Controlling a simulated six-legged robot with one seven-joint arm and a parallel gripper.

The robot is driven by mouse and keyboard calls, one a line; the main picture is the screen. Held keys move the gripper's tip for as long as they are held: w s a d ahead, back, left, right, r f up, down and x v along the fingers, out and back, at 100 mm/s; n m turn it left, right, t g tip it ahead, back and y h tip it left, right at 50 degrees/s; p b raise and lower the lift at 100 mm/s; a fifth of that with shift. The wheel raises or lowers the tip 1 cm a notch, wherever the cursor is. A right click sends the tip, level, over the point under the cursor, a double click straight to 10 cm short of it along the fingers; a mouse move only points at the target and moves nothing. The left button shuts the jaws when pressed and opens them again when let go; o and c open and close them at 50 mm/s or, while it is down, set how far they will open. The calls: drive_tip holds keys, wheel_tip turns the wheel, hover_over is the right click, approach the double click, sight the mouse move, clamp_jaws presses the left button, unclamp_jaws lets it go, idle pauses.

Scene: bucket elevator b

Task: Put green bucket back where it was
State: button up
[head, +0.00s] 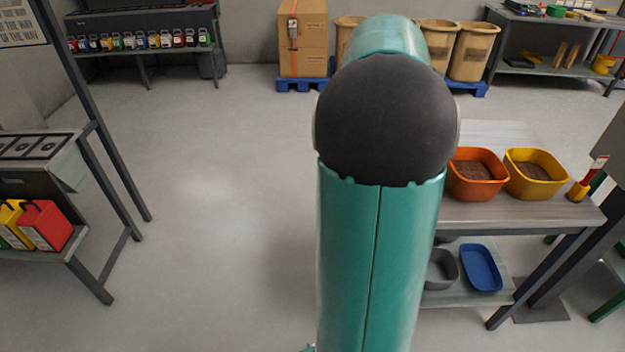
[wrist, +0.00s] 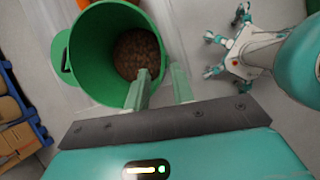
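The green bucket (wrist: 85,55) fills the upper left of the wrist view, seen from above into its mouth. Brown grainy material (wrist: 136,54) lies at its bottom. My gripper (wrist: 160,75) is at the bucket's near right rim. One finger shows over the inside of the bucket and the other outside the wall, with a visible gap between them. Whether either finger touches the wall cannot be told. In the head view my arm fills the middle, and neither the green bucket nor my gripper shows there.
At right, a workbench (head: 520,212) holds an orange tub (head: 462,188) and a yellow tub (head: 540,190) with brown material. Blue (head: 482,268) and grey trays lie on its lower shelf. A rack with red and yellow containers (head: 47,225) stands at left. The floor (head: 210,200) between is clear.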

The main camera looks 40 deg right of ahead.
drive_tip(key=w+a+r+m+t+y, duration=0.15)
drive_tip(key=w+a+t, duration=0.25)
drive_tip(key=a, duration=1.3)
drive_tip(key=w+a+m+t, duration=0.3)
drive_tip(key=a, duration=1.4)
drive_tip(key=s+a+f+m+t+y, duration=0.1)
drive_tip(key=s+a, duration=0.1)
drive_tip(key=a, duration=0.4)
drive_tip(key=s+a+f+m+y, duration=0.1)
drive_tip(key=s+a+f, duration=0.1)
drive_tip(key=a, duration=0.4)
drive_tip(key=shift+s+a+f+m+t, duration=0.2)
drive_tip(key=shift+s+a+m+t, duration=0.2)
drive_tip(key=shift+s, duration=0.1)
drive_tip(key=shift+d, duration=0.2)
